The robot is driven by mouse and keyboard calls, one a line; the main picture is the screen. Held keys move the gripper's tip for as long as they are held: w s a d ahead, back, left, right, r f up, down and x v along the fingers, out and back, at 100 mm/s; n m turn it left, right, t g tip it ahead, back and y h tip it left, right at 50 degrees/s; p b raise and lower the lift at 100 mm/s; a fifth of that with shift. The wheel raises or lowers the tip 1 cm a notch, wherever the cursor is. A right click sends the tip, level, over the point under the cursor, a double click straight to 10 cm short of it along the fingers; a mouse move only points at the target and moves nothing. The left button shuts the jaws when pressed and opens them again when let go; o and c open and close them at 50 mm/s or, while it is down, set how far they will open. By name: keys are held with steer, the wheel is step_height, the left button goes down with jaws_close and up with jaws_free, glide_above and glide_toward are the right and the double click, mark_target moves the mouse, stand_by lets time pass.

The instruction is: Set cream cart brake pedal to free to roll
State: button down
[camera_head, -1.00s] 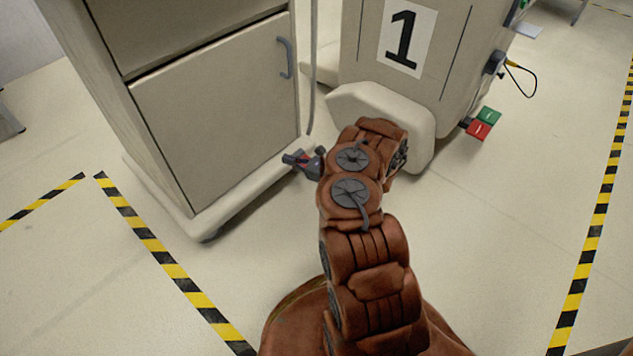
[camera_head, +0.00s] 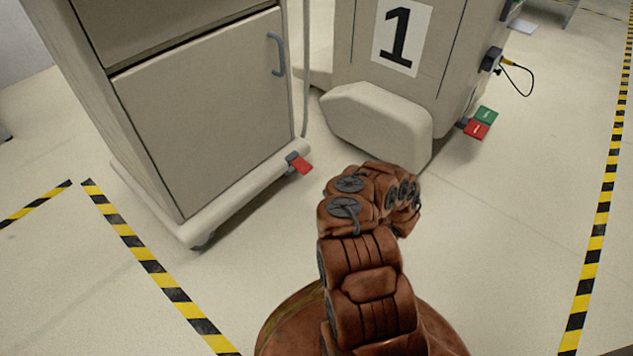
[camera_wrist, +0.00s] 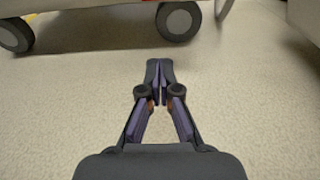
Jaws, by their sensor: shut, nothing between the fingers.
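The cream cart (camera_head: 205,120) is a boxy cabinet on castors at the left of the head view. Its red brake pedal (camera_head: 299,164) sticks out from the lower right corner of its base; I cannot tell its set position. In the wrist view, the cart's underside shows along the top with two castor wheels, one at the right (camera_wrist: 180,21) and one at the left (camera_wrist: 14,36). My gripper (camera_wrist: 159,66) is shut and empty, over bare floor, apart from the cart. In the head view my arm hides the gripper, to the right of the pedal.
A cream machine marked 1 (camera_head: 355,55) stands right of the cart, with a bulky base foot (camera_head: 375,122). It has its own green pedal (camera_head: 486,115) and red pedal (camera_head: 477,130). Striped floor tape (camera_head: 150,265) runs at the left. Floor in front is clear.

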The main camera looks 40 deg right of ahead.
mark_target(302, 166)
steer(key=b+x, duration=0.4)
steer(key=x, duration=0.6)
steer(key=shift+w+f, duration=0.1)
steer(key=shift+f, duration=0.05)
steer(key=shift+d+r, duration=0.1)
steer(key=shift+r, duration=0.4)
steer(key=shift+s+r+b, duration=0.3)
steer(key=shift+r, duration=0.5)
steer(key=shift+s+r+b, duration=0.25)
steer(key=shift+s+r, duration=0.05)
steer(key=shift+r, duration=0.5)
steer(key=shift+d, duration=0.1)
